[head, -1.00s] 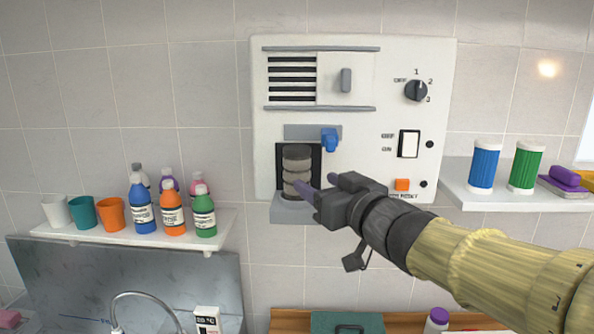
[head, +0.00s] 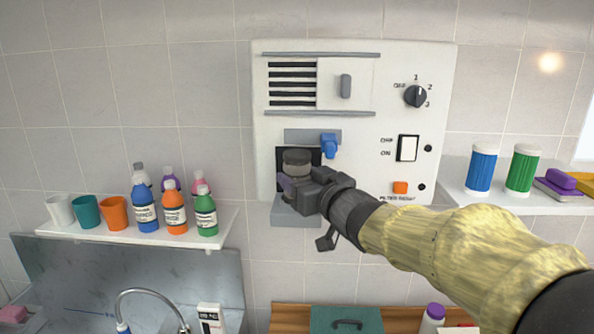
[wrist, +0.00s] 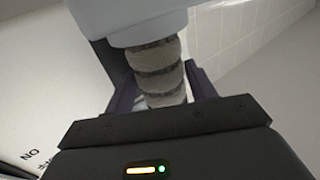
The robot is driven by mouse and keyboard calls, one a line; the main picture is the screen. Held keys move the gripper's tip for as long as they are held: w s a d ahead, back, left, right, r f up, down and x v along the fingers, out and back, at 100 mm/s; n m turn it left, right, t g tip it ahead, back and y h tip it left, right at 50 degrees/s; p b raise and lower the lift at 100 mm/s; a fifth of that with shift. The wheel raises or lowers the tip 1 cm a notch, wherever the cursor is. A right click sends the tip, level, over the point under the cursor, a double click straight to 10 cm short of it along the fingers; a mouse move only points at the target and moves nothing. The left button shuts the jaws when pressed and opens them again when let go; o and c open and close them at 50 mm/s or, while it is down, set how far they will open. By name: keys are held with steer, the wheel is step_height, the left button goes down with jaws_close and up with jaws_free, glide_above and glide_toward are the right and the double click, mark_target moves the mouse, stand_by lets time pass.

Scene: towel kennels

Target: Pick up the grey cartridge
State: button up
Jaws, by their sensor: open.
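The grey cartridge (head: 297,160) stands upright in the dark recess low on the white wall panel. It has a ridged body with dark bands, and its lower part is hidden behind my gripper in the head view. In the wrist view the cartridge (wrist: 160,75) shows between my gripper's two purple fingers. My gripper (head: 288,188) is open at the mouth of the recess, with a finger on each side of the cartridge. Whether the fingers touch it cannot be told.
A grey ledge (head: 284,216) juts out below. Shelves with bottles (head: 174,208) and canisters (head: 481,170) flank it.

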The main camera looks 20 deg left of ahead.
steer(key=shift+w+a, duration=0.5)
steer(key=shift+a, duration=0.05)
steer(key=c, duration=0.6)
steer(key=shift+s+r, duration=0.1)
steer(key=shift+c, duration=0.2)
